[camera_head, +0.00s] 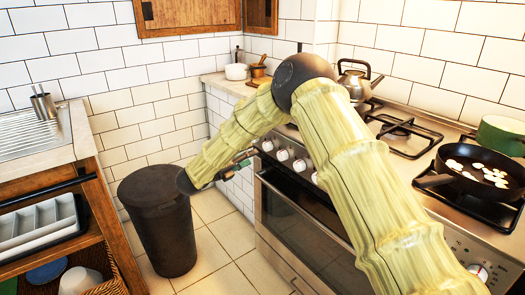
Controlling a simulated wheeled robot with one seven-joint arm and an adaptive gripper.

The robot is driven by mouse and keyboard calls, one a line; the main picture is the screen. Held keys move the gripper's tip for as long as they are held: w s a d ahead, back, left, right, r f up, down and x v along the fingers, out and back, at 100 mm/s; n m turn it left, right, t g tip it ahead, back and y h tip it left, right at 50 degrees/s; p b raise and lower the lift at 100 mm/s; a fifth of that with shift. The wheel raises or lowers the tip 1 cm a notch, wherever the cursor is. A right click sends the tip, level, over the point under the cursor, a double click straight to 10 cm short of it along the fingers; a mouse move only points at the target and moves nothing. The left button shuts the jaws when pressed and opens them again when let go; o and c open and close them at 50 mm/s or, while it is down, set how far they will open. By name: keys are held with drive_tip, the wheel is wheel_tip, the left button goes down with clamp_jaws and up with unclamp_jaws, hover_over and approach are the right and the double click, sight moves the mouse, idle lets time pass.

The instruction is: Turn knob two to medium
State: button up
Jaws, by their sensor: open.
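The stove (300,225) has a row of white knobs on its front panel. Three show to the left of my arm: one knob (267,146), another (282,155) and a third (299,165). A further knob (315,178) is partly covered by my arm, and one more (478,270) shows at the lower right. I cannot tell which is knob two; any others are hidden behind my arm. My gripper (243,163) is open, small in view and partly hidden below my forearm. It is to the left of the leftmost knob, with no contact visible.
A dark pan (468,182) with pale pieces, a green pot (500,134) and a kettle (355,82) stand on the stove top. A dark bin (158,235) stands on the floor at left. Tiled floor between is clear.

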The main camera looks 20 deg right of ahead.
sight(264, 147)
drive_tip(key=x, duration=0.8)
drive_tip(key=shift+d+b, duration=0.1)
drive_tip(key=shift+b, duration=0.2)
